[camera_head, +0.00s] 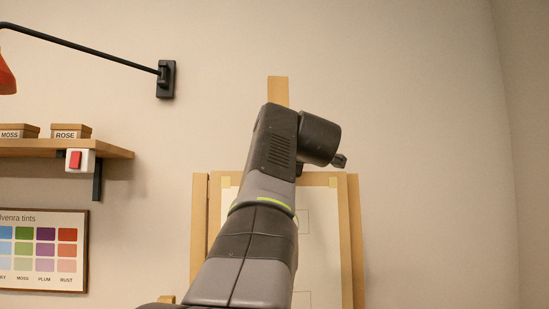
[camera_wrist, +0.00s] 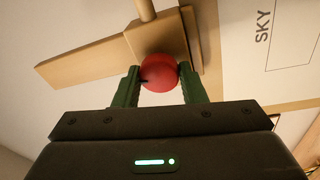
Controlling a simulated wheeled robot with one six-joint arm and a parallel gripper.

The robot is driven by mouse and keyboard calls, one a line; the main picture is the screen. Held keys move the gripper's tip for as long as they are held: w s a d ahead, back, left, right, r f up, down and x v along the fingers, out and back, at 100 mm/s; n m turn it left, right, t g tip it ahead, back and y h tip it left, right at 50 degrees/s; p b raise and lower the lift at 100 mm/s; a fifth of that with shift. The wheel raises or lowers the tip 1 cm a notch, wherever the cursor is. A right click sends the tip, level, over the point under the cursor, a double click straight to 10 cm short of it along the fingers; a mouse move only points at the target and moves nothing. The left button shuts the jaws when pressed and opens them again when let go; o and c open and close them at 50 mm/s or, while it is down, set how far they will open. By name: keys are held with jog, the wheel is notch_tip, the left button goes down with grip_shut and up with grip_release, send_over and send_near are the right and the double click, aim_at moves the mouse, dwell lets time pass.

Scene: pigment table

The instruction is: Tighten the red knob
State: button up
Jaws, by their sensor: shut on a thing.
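The red knob (camera_wrist: 158,72) is round and sits against the wooden easel clamp block (camera_wrist: 152,36) in the wrist view. My gripper (camera_wrist: 159,84) has its two green fingers on either side of the knob, shut on it. A small dark mark shows on the knob's left side. In the head view my arm stands in front of the wooden easel (camera_head: 355,240), and the knob and my fingers are hidden there.
A paper sheet (camera_wrist: 268,45) marked SKY is on the easel beside the clamp. At the left, a shelf (camera_head: 115,152) bears boxes labelled MOSS and ROSE. A red-switched white box (camera_head: 86,160), a tint chart (camera_head: 45,222) and a wall lamp arm (camera_head: 95,51) are nearby. The right wall is bare.

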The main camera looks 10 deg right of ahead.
dwell(0.4)
jog(key=o, duration=1)
jog(key=s+b, duration=0.1)
jog(key=s, duration=0.8)
jog(key=s+d+b, duration=0.1)
jog(key=s, duration=0.3)
jog(key=shift+s+b, duration=0.35)
jog(key=w+p, duration=0.1)
jog(key=w, duration=0.8)
jog(key=w+a+p, duration=0.1)
jog(key=w, duration=0.4)
jog(key=shift+p, duration=0.35)
